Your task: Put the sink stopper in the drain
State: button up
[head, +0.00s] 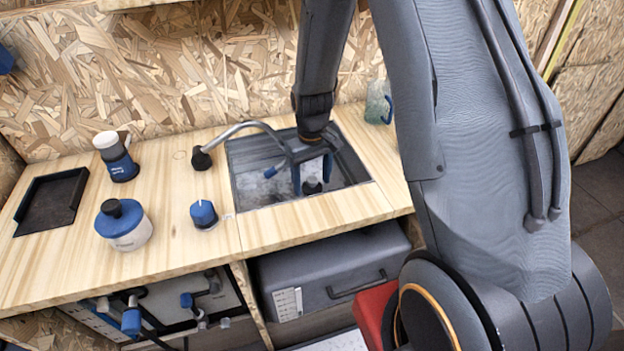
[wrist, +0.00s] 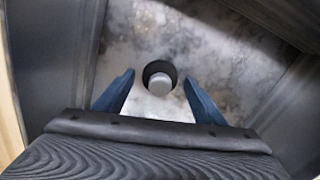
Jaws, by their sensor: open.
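The sink (head: 240,180) is a metal basin set into the wooden counter. My gripper (head: 312,176) reaches down into it from above, with its blue fingers open. The stopper (head: 312,187) shows as a small dark piece between the fingers. In the wrist view the stopper (wrist: 158,84) has a round grey top with a dark ring around it. The ring looks like the drain opening, but I cannot tell how deep the stopper sits. My gripper's fingertips (wrist: 159,76) are on either side of it, apart from it, with nothing held.
The faucet (head: 245,127) arches over the sink's left side. A blue knob (head: 203,214), a blue-lidded white jar (head: 128,235), a blue-and-white cup (head: 118,160) and a black tray (head: 52,200) stand to the left. A glass mug (head: 377,103) is behind right. Sink walls surround my gripper.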

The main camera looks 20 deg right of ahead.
aim_at(312, 179)
notch_tip(312, 179, up, 12)
jog(key=b, duration=0.2)
jog(key=shift+r, duration=0.2)
dwell(0.3)
dwell(0.4)
